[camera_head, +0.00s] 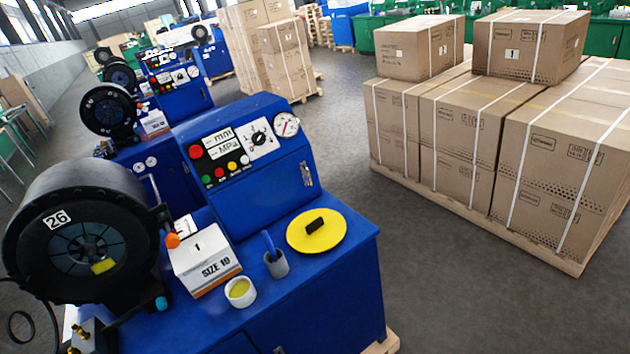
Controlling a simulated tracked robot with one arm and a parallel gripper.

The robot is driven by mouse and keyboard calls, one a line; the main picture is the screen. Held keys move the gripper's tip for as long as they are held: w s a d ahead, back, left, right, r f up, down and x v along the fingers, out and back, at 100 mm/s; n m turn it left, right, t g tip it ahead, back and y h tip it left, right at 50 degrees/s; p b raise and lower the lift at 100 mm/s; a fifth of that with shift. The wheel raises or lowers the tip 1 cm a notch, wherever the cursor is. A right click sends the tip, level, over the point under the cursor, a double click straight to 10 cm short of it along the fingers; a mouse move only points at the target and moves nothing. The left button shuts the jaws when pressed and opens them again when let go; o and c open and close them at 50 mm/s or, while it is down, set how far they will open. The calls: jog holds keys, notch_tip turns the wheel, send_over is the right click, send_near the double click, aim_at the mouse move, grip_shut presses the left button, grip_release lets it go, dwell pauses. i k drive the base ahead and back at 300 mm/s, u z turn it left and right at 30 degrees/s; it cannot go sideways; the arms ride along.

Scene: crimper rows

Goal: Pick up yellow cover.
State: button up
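The yellow cover (316,232) is a flat round yellow disc with a small black handle on top. It lies on the blue top of the crimper bench (345,250), near its right side, with nothing on it. My gripper does not show in the camera view, so its distance from the cover and its state cannot be seen.
Left of the cover are a grey cup (277,265) with a blue item, a white jar (240,291) and a white size box (204,262). The crimper head (85,240) stands far left. Behind is a control panel (240,150). Strapped cartons (480,140) stand right, across open floor.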

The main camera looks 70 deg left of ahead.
aim_at(316, 231)
jog(key=u, duration=0.45)
jog(key=i, duration=1.15)
jog(key=u, duration=1.15)
jog(key=i, duration=0.7)
jog(key=u, duration=0.4)
jog(key=k, duration=0.95)
jog(key=u, duration=0.2)
jog(key=i, duration=0.9)
jog(key=z, duration=0.1)
